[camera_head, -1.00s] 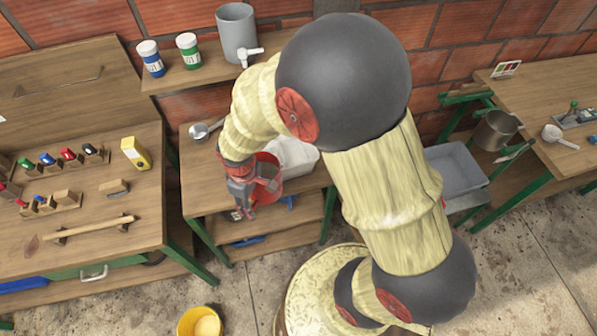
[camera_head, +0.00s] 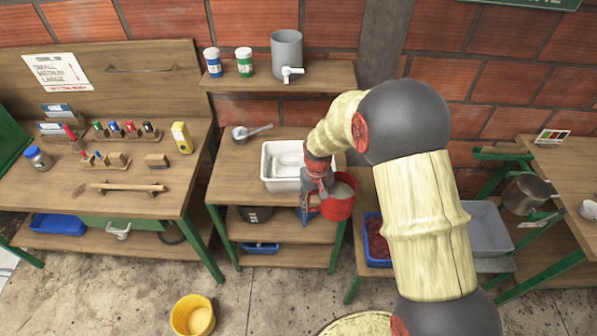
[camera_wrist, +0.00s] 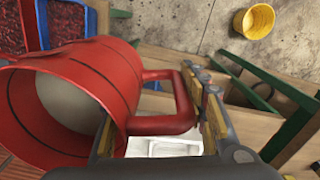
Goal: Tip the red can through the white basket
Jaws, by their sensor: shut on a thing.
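The red can (camera_head: 341,207) has a side handle and pale grey contents in its open mouth. My gripper (camera_head: 318,190) is shut on the handle and holds the can at the front right of the white basket (camera_head: 268,180). In the wrist view the red can (camera_wrist: 80,90) fills the left side, with its handle between my gripper's fingers (camera_wrist: 190,110). The white basket stands on the middle table and is partly hidden by my gripper; a bit of it shows below the handle (camera_wrist: 165,147). I cannot tell how far the can is tilted.
A metal scoop (camera_head: 252,131) lies behind the basket. A blue tray with red contents (camera_head: 376,262) stands at the right. A yellow bucket (camera_head: 193,315) is on the floor. A grey tank (camera_head: 287,53) and two jars stand on the shelf above.

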